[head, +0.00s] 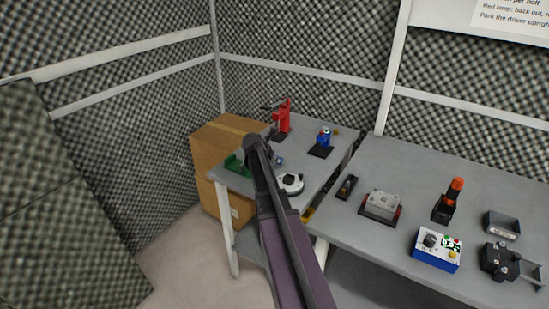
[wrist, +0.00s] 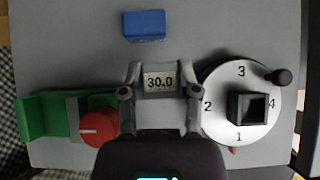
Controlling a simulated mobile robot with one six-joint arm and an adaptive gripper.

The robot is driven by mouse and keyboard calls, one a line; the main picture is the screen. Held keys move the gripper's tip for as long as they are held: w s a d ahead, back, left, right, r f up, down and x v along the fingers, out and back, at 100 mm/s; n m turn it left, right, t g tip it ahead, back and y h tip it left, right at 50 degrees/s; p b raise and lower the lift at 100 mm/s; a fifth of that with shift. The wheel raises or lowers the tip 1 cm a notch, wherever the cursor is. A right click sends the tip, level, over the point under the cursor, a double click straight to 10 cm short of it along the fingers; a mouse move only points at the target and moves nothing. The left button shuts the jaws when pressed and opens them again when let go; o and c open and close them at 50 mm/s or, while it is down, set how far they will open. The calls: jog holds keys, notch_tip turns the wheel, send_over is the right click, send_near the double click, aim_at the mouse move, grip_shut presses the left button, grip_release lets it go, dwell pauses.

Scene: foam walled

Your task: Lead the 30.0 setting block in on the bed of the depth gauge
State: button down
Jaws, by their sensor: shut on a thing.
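My gripper (wrist: 160,90) is shut on the 30.0 setting block (wrist: 160,80), a grey block with a white "30.0" label facing the wrist camera. A green fixture (wrist: 32,116) with a grey upright piece and a red knob (wrist: 98,129) lies to the left of my gripper; it looks like the depth gauge. It also shows in the head view (head: 237,163), beside the end of my arm. The block is to the right of the green bed and apart from it. In the head view my arm hides the block.
A white numbered dial (wrist: 240,75) with a black square hub and a knob is close on the right. A blue block (wrist: 145,25) lies beyond my gripper. A red device (head: 281,118) and a blue device (head: 321,140) stand farther back. Several devices occupy the right table (head: 370,245).

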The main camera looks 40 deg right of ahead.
dwell(0.3)
jog(key=shift+r+p, duration=0.6)
notch_tip(320, 180, up, 22)
jog(key=p, duration=2.2)
jog(key=shift+s+r, duration=0.15)
jog(key=shift+r, duration=0.05)
